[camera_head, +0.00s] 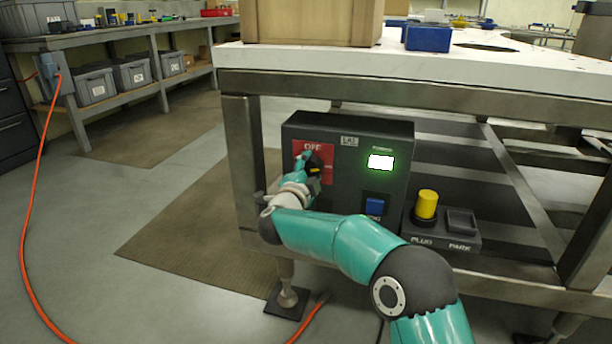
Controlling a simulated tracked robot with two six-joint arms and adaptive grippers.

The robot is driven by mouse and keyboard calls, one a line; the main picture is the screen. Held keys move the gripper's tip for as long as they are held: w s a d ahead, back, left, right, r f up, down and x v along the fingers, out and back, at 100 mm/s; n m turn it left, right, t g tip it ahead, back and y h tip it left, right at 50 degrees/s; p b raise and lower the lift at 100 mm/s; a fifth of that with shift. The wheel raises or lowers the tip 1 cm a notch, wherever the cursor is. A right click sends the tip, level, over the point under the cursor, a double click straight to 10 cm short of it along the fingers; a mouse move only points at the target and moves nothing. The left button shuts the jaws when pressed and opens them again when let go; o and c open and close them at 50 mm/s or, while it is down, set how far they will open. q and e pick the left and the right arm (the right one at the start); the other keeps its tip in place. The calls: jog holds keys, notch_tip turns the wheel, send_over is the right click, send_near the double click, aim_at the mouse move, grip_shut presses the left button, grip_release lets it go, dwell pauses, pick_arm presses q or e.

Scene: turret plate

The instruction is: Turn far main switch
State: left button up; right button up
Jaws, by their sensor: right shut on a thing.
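A dark grey switch box (345,163) is mounted under the table at the centre of the head view. On its left is a red plate (300,148) marked OFF, with a dark rotary switch (321,158) on it. My right gripper (309,170) is at this switch and shut on it; its fingers and part of the switch are hard to make out. My teal right arm comes in from the lower right and covers the box's lower left. A lit green-white display (381,162) and a blue button (375,206) are on the box's right side. My left gripper is not in view.
A yellow plug (426,204) stands in a holder (462,243) marked PLUG and PARK, right of the box. The metal table (400,92) has a leg left of the box. An orange cable (28,230) runs along the floor at left. Open floor lies left of the table.

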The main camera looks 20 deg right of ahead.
jog(key=shift+a+m+b, duration=0.1)
jog(key=shift+m+b, duration=0.5)
jog(key=shift+m, duration=0.7)
jog(key=o, duration=1.2)
jog(key=shift+f, duration=0.1)
jog(key=shift+c, duration=0.2)
jog(key=v, duration=1.2)
